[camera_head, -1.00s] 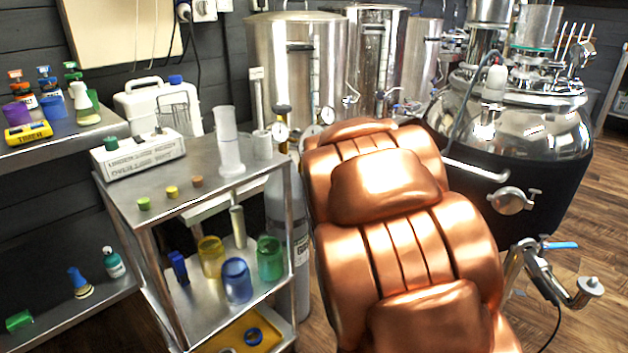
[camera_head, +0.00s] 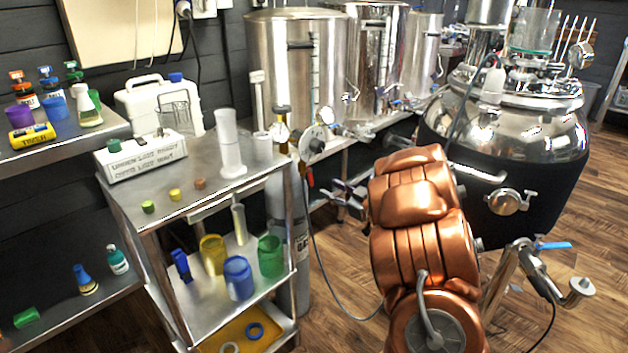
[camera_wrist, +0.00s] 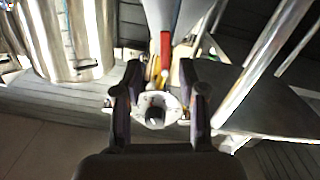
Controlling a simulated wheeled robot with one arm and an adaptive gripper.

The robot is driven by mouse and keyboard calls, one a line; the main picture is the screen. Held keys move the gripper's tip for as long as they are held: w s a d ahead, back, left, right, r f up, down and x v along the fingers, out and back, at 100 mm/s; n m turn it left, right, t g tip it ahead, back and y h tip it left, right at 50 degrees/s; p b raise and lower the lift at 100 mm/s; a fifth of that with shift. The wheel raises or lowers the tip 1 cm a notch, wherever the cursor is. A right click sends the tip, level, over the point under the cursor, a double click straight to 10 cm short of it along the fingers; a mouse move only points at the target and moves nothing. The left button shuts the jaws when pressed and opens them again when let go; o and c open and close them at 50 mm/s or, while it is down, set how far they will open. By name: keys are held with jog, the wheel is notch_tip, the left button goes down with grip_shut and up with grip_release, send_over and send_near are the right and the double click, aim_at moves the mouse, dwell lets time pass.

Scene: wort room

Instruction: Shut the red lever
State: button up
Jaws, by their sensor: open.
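The red lever (camera_wrist: 165,48) is a narrow upright strip in the wrist view, beyond my fingers and between them. In the head view, a small red piece (camera_head: 309,178) hangs below the gauge and regulator by the gas cylinder; it looks like the same lever. My gripper (camera_wrist: 157,98) is open, its two dark fingers apart. A round whitish fitting with a dark centre (camera_wrist: 154,109) shows between them. In the head view, my gripper (camera_head: 332,194) is just right of the red piece, pointing left. I cannot tell whether any finger touches the lever.
A steel cart (camera_head: 128,188) with bottles and cups stands left of the gas cylinder (camera_head: 300,245). Steel kettles (camera_head: 297,65) stand behind. A dark-jacketed vessel (camera_head: 535,180) is at the right. A hose (camera_head: 318,262) hangs from the regulator to the floor.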

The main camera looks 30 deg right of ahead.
aim_at(312, 180)
jog(key=shift+y, duration=0.3)
jog(key=shift+a+b+x, duration=0.15)
jog(key=shift+b+x, duration=0.35)
jog(key=shift+x, duration=1.35)
jog(key=shift+a+b+x, duration=0.1)
jog(key=shift+b+x, duration=0.35)
jog(key=shift+x, duration=1.4)
jog(key=shift+r, duration=0.2)
grip_shut()
